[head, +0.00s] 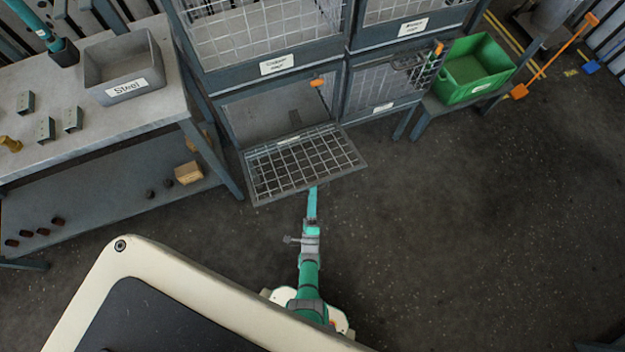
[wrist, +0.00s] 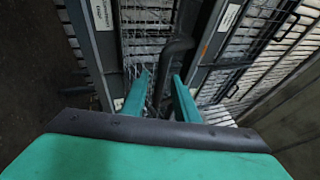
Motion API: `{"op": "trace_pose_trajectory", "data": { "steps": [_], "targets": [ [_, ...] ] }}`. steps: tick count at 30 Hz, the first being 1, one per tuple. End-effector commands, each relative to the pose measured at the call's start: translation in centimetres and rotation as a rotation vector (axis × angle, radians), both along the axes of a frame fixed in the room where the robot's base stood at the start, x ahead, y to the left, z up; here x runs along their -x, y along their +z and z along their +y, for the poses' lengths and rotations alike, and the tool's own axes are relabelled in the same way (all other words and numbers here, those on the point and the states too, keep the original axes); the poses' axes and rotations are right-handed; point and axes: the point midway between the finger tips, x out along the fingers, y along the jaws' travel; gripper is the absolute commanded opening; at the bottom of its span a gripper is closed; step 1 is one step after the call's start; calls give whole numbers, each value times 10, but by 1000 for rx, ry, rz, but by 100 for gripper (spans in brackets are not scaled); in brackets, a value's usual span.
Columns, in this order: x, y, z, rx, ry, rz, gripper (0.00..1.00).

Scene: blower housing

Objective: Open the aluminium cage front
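A mesh front (head: 303,165) of the lower left cage hangs swung down and outward in the head view, its opening showing above it. Its small label is too blurred to read, so I cannot confirm that it is the aluminium one. My gripper (head: 312,190) is at the near edge of this front, its fingertips partly hidden. In the wrist view my gripper (wrist: 161,76) has its two teal fingers apart. A dark curved bar (wrist: 175,48), like a handle, shows between and beyond them. I see no finger clearly touching it.
Other closed mesh cages (head: 265,35) stand above and beside. A green bin (head: 472,70) is at the right. A workbench (head: 95,115) with a grey steel-labelled tray (head: 122,68) stands left. A wooden block (head: 188,173) lies on its lower shelf.

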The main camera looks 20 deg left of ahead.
Motion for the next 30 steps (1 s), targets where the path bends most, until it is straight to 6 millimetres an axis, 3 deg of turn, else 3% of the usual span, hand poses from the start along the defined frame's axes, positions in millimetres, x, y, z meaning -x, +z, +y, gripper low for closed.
{"op": "trace_pose_trajectory", "data": {
  "steps": [15, 21, 30],
  "targets": [
    [76, -27, -31, 1, -1, 3, 30],
    [88, -30, -35, 0, 0, 0, 30],
    [89, -31, -36, 0, 1, 0, 27]
  ]
}}
